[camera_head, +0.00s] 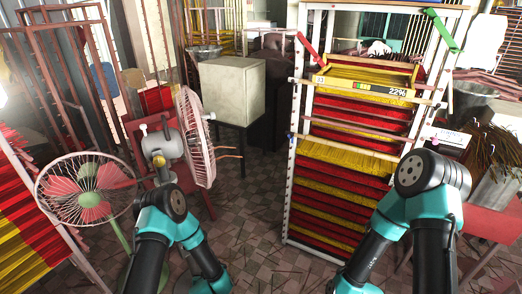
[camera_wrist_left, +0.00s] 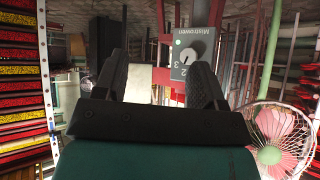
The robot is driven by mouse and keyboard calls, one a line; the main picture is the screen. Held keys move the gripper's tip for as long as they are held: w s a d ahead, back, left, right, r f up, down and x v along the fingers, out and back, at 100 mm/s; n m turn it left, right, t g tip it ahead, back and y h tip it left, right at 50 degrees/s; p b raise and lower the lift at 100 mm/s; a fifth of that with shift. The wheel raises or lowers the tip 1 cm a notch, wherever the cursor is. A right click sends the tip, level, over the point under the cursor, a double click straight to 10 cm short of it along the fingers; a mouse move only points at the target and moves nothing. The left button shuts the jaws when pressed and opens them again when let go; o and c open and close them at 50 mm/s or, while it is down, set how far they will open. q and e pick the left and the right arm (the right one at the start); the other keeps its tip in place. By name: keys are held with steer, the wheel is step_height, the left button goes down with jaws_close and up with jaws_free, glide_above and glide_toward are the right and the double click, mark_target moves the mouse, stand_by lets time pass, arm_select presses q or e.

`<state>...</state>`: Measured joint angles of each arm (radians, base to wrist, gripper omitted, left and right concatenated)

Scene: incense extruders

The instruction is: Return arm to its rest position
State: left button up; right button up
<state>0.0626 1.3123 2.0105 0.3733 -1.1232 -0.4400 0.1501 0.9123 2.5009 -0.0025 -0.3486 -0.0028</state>
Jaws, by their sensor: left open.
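My left arm (camera_head: 170,225) is teal and black and rises from the bottom of the head view, left of centre. Its gripper cannot be made out there. In the left wrist view my left gripper (camera_wrist_left: 160,78) is open, with its two dark fingers apart and nothing held between them. A grey box with a dial (camera_wrist_left: 193,52) shows beyond the fingers, partly covered by one. I cannot tell whether they touch. My right arm (camera_head: 420,215) is bent at the right of the head view, and its gripper is not seen.
A white-caged fan (camera_head: 195,135) stands close to my left arm, and a pink-bladed fan (camera_head: 88,190) is at its left. A tall rack of red and yellow incense (camera_head: 345,175) stands between and beyond the arms. A pale box (camera_head: 232,88) is behind. Tiled floor (camera_head: 262,215) is open in the middle.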

arm_select(q)
steer(key=s+r+g+h, duration=0.3)
steer(key=s+r+g, duration=0.1)
steer(key=s, duration=0.6)
steer(key=s+r+g+h, duration=0.2)
steer(key=s+r+g, duration=0.2)
steer(key=s, duration=0.6)
step_height(320, 180, up, 2)
steer(key=shift+r+n+g+h, duration=0.25)
steer(key=shift+n+g+h, duration=0.05)
steer(key=shift+h, duration=0.1)
